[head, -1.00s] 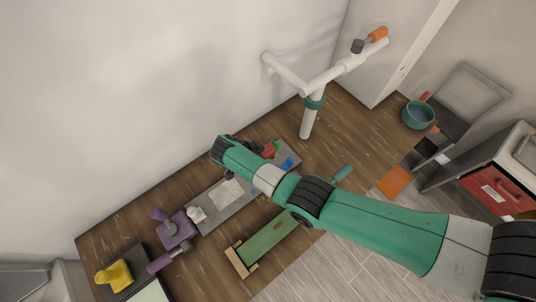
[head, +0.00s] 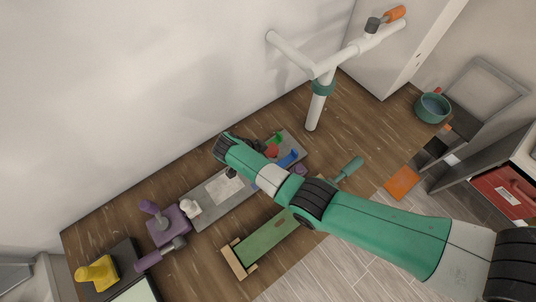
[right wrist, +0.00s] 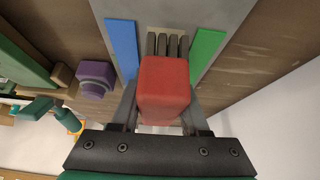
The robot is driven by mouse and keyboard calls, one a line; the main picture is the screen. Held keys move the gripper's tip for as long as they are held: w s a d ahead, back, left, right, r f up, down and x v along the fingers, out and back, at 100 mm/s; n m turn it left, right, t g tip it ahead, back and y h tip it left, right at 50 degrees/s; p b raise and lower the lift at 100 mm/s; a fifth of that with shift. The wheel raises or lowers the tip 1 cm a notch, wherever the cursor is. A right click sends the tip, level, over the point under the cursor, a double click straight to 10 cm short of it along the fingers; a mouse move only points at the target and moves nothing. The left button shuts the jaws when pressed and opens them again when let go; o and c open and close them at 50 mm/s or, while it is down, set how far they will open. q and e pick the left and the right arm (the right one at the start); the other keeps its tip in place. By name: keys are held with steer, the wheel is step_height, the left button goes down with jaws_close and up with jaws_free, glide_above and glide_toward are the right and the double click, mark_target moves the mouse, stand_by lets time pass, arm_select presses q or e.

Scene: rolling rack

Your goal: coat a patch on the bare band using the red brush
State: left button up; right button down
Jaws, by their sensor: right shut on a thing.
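The red brush (head: 271,152) is on the grey tray (head: 215,217) in the head view, between a green piece (head: 278,140) and a blue piece (head: 288,158). In the right wrist view, my right gripper (right wrist: 163,100) is shut on the red brush (right wrist: 165,85), a red block between its fingers. Dark prongs show just beyond the block; I cannot tell whether it touches the tray. A white branched pipe (head: 318,108) with a teal collar (head: 323,88) stands behind the tray. I cannot tell which part is the bare band. My left gripper is out of view.
A green board (head: 265,240) lies in front of the tray. A purple tool stand (head: 168,225) and a yellow object (head: 97,272) are at left. An orange-handled tool (head: 395,14) is on the pipe's upper end. A teal pot (head: 432,107) is at right. A wall runs behind.

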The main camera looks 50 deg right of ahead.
steer(key=shift+f, duration=0.2)
stand_by(0.3)
steer(key=shift+w+a+b, duration=0.25)
steer(key=shift+a+b, duration=0.2)
steer(key=shift+a, duration=0.55)
steer(key=shift+d, duration=0.1)
steer(key=shift+s+d+r+p, duration=0.15)
steer(key=shift+s+d+p, duration=0.05)
steer(key=shift+d+p, duration=0.45)
steer(key=shift+s+d+p, duration=0.2)
steer(key=shift+d+p, duration=0.4)
steer(key=shift+d, duration=0.4)
steer(key=shift+a, duration=0.1)
